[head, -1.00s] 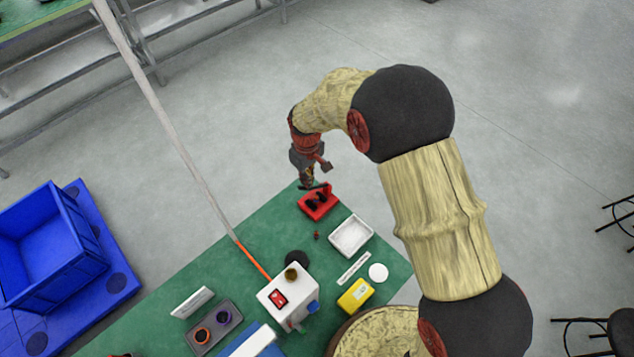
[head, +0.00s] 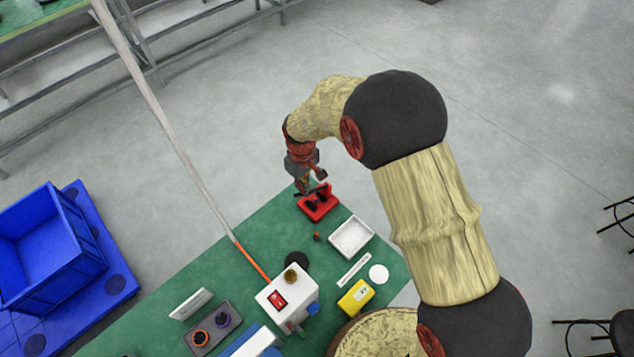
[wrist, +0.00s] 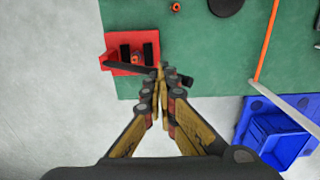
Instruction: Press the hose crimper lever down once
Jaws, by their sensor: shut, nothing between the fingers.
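The hose crimper has a red base (head: 321,208) with black parts on it and stands at the far corner of the green table. It also shows in the wrist view (wrist: 118,45), where its dark lever (wrist: 128,68) reaches from the red base toward the fingertips. My gripper (head: 303,190) is shut and empty, pointing down beside the crimper. In the wrist view, the fingertips (wrist: 160,72) appear over the outer end of the lever. They hide part of it, and I cannot tell whether they touch it.
A white tray (head: 336,250), a yellow box (head: 356,297), a white machine (head: 275,283) and a grey holder (head: 225,336) stand on the green table (head: 262,228). A pale pole with an orange end (head: 250,260) leans across its edge.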

